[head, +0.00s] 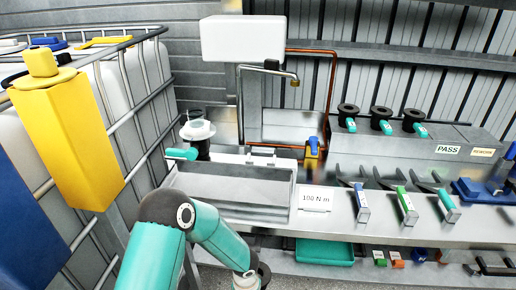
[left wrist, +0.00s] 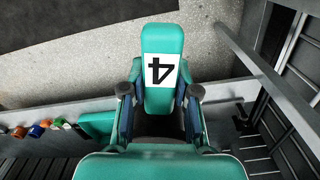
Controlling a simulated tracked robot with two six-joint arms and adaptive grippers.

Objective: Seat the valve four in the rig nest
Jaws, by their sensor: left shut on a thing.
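Valve four shows in the left wrist view as a teal lever (left wrist: 161,105) with a white label bearing a black 4. My left gripper (left wrist: 160,100) is shut on it, one finger on each side; the valve's body below is mostly hidden. In the head view my left arm runs down to the bottom edge, and its gripper and the valve are out of frame. I cannot tell for certain which thing is the rig nest; a blue fixture (head: 480,190) stands at the bench's right end. My right gripper is in neither view.
Three black valves with teal levers (head: 381,120) stand on a grey block by a PASS sign (head: 447,149). Another teal-levered unit with a white flange (head: 197,130) stands near the basin (head: 235,187). A caged tank with a yellow container (head: 70,140) crowds the left.

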